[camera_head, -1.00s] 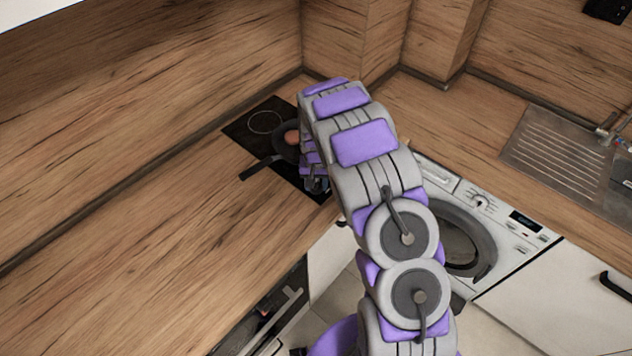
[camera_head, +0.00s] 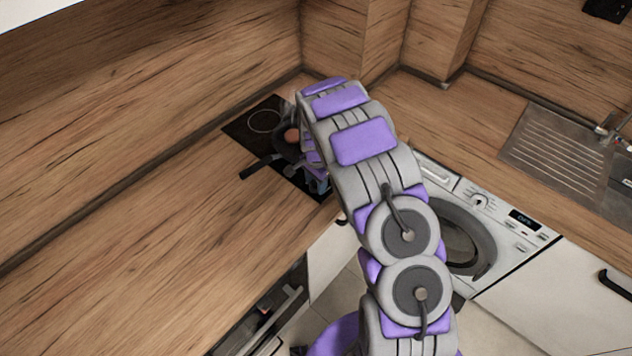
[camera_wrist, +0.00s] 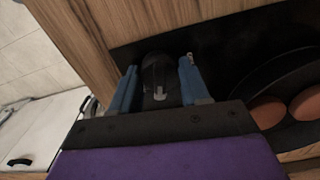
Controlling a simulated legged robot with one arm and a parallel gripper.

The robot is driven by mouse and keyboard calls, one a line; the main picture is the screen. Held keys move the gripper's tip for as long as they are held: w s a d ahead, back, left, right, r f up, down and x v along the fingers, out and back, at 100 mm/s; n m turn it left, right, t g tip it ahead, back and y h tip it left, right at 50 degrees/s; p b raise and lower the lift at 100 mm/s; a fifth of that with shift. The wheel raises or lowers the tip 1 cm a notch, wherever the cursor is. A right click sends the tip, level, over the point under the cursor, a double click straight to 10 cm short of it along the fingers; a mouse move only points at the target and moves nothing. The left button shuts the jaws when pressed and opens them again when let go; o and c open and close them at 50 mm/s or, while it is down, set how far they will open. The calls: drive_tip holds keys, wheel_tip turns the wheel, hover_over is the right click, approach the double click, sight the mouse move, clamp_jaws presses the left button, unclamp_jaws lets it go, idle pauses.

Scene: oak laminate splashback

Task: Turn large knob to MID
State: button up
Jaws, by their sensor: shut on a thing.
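In the wrist view, a dark rounded knob (camera_wrist: 160,72) with a small pale mark stands on the black hob panel. My gripper (camera_wrist: 158,66) has its two blue fingers on either side of the knob and is shut on it. No setting labels are readable, so I cannot tell the knob's position. In the head view, my gripper (camera_head: 320,184) is at the front end of the black hob (camera_head: 241,131), largely behind my arm. The knob itself is hidden there.
A black pan (camera_wrist: 290,82) with brown round items sits on the hob close beside my gripper. Its handle (camera_head: 257,167) points over the wooden worktop (camera_head: 170,220). A washing machine (camera_head: 490,240) is under the counter at right. A steel sink drainer (camera_head: 560,155) lies further right.

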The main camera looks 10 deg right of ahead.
sight(315, 181)
drive_tip(key=shift+m, duration=0.4)
drive_tip(key=o, duration=1.1)
drive_tip(key=shift+w, duration=0.1)
wheel_tip(315, 181, up, 17)
drive_tip(key=shift+a+r+p, duration=0.1)
drive_tip(key=shift+r+p, duration=0.05)
drive_tip(key=shift+p, duration=0.45)
drive_tip(key=shift+c, duration=0.2)
